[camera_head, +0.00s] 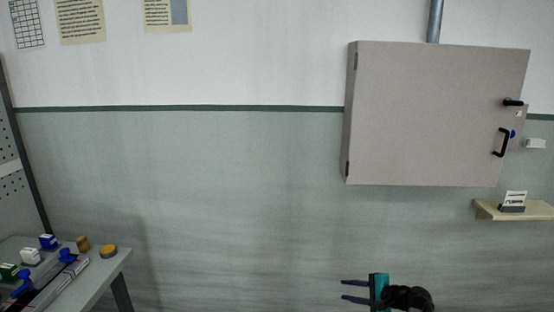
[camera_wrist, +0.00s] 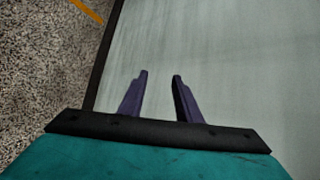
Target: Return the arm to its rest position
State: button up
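My gripper (camera_head: 355,290) shows at the bottom of the head view, right of centre, in front of the green lower wall. Its two dark fingers point left and stand apart, with nothing between them. The wrist view also shows my gripper (camera_wrist: 158,78) open and empty, its purple-grey fingers against the pale green wall. Most of my arm is out of view.
A closed grey wall cabinet (camera_head: 435,115) hangs above my gripper. A small shelf (camera_head: 535,210) is at the right. A workbench (camera_head: 108,268) with small boxes stands at lower left. The wall between is clear. Speckled floor (camera_wrist: 45,75) shows in the wrist view.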

jog(key=s+a+f+n+g+h, duration=0.1)
jog(key=s+a+f+n+g, duration=0.3)
jog(key=s+a+f, duration=0.7)
jog(key=s+a+f+n+g, duration=0.2)
jog(key=s+a+f+g, duration=0.35)
jog(key=s+f, duration=0.8)
jog(key=s+a+f+n+g+h, duration=0.1)
jog(key=s+f+n+g+h, duration=0.1)
jog(key=s+f, duration=0.55)
jog(key=s+d+f+n+g+h, duration=0.2)
jog(key=s+d+n+h, duration=0.3)
jog(key=s+d, duration=0.4)
jog(key=s+n+g, duration=0.1)
jog(key=s, duration=0.2)
jog(key=shift+s+d+n, duration=0.15)
jog(key=shift+n, duration=0.15)
jog(key=shift+r, duration=0.1)
jog(key=shift+c, duration=0.5)
